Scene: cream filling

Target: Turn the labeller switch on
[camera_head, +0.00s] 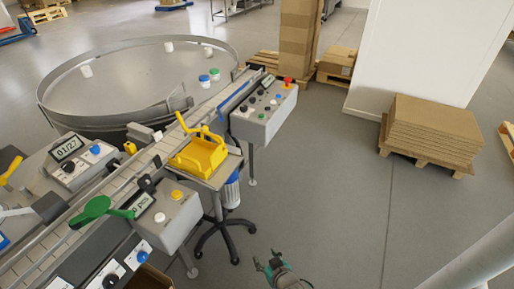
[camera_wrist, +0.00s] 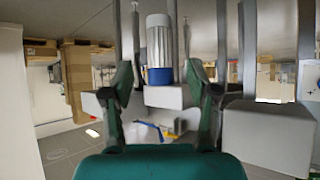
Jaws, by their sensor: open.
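I see several control boxes along the conveyor (camera_head: 120,175), and I cannot tell for certain which one carries the labeller switch. A grey box (camera_head: 165,222) at the near side has a display, a yellow button and a white button. Below it, a panel (camera_head: 125,268) at the lower left has black knobs and blue buttons. A far grey box (camera_head: 258,122) has black knobs and a red button. My gripper (camera_head: 268,260) is open and empty over the floor, right of these boxes and apart from them. In the wrist view its open fingers (camera_wrist: 159,82) frame a motor.
The grey motor with a blue end (camera_wrist: 159,45) is under the conveyor. A yellow hopper (camera_head: 200,155) and a green paddle-like part (camera_head: 92,209) stick up by the conveyor. A stool base (camera_head: 225,235) stands below. Floor to the right is clear up to stacked cardboard (camera_head: 432,128).

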